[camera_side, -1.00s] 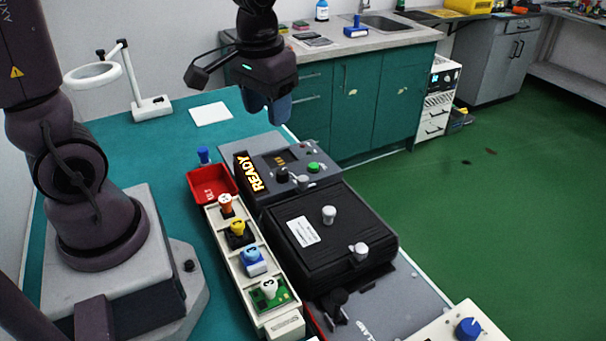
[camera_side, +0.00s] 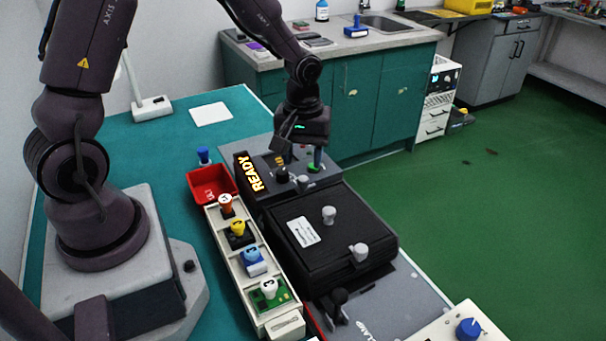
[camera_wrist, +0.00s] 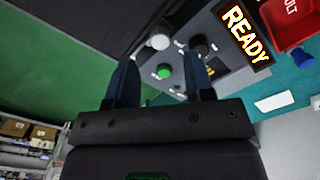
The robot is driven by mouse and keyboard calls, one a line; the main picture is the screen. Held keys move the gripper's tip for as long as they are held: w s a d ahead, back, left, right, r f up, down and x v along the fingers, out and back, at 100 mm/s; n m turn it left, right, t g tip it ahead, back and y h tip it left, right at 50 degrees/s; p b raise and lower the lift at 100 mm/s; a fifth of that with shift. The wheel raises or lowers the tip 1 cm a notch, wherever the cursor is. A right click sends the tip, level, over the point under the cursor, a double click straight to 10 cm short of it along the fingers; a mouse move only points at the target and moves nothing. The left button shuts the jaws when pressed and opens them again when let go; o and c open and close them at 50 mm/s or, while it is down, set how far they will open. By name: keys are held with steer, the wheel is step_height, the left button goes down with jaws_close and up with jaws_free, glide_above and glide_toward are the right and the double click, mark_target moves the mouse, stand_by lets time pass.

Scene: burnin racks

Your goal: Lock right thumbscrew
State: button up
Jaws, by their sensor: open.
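The black box (camera_side: 345,270) has grey knobs on its lid: one near the middle (camera_side: 329,215), one toward the near right (camera_side: 359,252). Another grey knob (camera_side: 303,182) stands at its far edge, beside the control panel (camera_side: 262,166). I cannot tell which knob is the right thumbscrew, or whether any is locked. My gripper (camera_side: 303,160) is open and empty, low over the panel by the green button (camera_side: 314,168). In the wrist view, my gripper's (camera_wrist: 160,58) two blue fingers stand apart, with the green button (camera_wrist: 163,72) and a pale knob (camera_wrist: 159,40) showing between them.
A lit READY sign (camera_side: 254,173) and a black knob (camera_side: 282,174) are on the panel. A red bin (camera_side: 212,197) and a pale tray (camera_side: 290,309) of several colored-knob parts stand to the left. A black lever (camera_side: 338,297) stands in front of the box.

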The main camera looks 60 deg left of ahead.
mark_target(303, 178)
step_height(303, 178, down, 5)
steer(key=shift+f, duration=0.1)
stand_by(0.3)
jaws_close()
